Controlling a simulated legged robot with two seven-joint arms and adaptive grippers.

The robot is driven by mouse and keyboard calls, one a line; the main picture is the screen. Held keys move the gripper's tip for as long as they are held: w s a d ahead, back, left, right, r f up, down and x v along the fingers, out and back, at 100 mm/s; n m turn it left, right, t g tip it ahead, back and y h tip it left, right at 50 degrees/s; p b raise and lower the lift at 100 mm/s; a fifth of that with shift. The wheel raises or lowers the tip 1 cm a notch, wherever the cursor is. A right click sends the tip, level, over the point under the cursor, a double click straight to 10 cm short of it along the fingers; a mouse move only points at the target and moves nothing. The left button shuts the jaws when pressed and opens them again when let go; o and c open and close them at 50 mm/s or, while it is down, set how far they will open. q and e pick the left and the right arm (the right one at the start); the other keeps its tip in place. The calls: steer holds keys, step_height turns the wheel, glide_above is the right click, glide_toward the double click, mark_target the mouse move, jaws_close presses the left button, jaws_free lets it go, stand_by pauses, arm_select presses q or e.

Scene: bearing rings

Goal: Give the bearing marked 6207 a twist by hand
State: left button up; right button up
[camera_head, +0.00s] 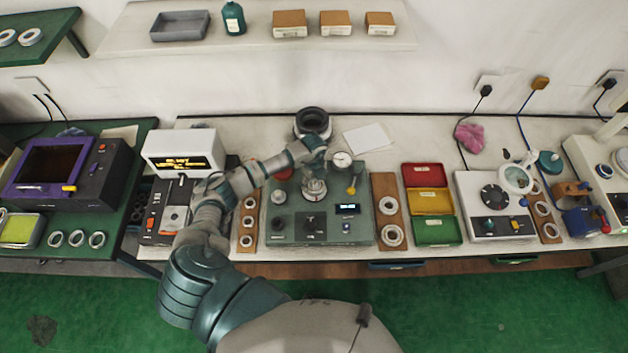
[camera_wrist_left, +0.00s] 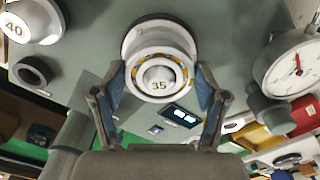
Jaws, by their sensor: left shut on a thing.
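A pale bearing (camera_wrist_left: 181,57) with a brass-coloured cage sits around a round hub marked 35 (camera_wrist_left: 159,85) in the left wrist view. I cannot read 6207 on it. In the head view the bearing (camera_head: 314,189) is on the green test rig (camera_head: 285,232). My left gripper (camera_wrist_left: 160,84) has its two fingers on opposite sides of the bearing and is shut on it; in the head view the gripper (camera_head: 313,168) is directly above the rig, partly hidden by its own wrist. My right gripper is not in view.
A dial gauge (camera_head: 342,159) stands close to the right of the gripper. A piece marked 40 (camera_wrist_left: 16,27) stands nearby in the wrist view. Boards with rings flank the rig, left (camera_head: 248,222) and right (camera_head: 391,212). Coloured trays (camera_head: 431,203) lie further right.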

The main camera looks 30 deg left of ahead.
arm_select(q)
steer(key=o, duration=1.5)
steer(key=shift+a, duration=0.1)
step_height(320, 180, up, 12)
steer(key=shift+f, duration=0.15)
